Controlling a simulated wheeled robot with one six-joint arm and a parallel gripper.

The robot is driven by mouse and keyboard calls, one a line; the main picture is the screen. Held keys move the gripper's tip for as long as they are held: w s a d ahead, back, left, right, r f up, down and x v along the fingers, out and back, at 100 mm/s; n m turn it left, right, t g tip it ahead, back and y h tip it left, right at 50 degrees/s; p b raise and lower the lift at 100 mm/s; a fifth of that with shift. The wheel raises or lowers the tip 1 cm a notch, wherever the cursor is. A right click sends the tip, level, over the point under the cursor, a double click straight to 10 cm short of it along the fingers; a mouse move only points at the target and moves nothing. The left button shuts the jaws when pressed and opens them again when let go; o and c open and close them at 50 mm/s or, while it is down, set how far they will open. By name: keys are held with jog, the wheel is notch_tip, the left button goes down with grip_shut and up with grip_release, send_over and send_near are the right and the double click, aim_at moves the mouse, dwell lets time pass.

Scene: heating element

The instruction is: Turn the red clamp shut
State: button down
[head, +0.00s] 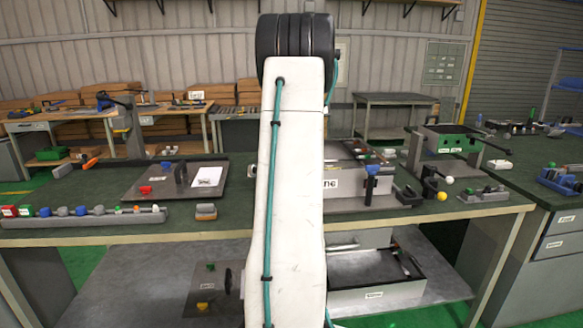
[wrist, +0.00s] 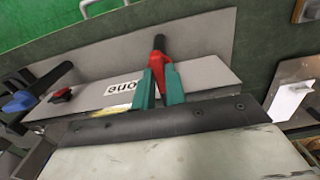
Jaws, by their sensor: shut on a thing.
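In the wrist view, the red clamp (wrist: 158,66) sits between the two green fingertips of my gripper (wrist: 158,74). My gripper is shut on its red part, and a dark stem (wrist: 160,42) sticks out beyond it. The clamp is by the edge of a grey box with a white label (wrist: 122,89). My fingers cover part of the clamp, so I cannot tell its exact angle. In the head view, my white arm hides both the clamp and my gripper.
A red knob (wrist: 61,95) and a blue-handled clamp (wrist: 20,101) lie left of my gripper in the wrist view. In the head view, a grey panel (head: 140,182) is on the green workbench (head: 100,228) left of my arm. A yellow ball (head: 442,196) is to the right.

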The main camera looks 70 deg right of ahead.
dwell(0.3)
jog(key=c, duration=1.4)
grip_release()
jog(key=shift+c, duration=0.2)
notch_tip(320, 180, up, 8)
jog(key=shift+f, duration=0.1)
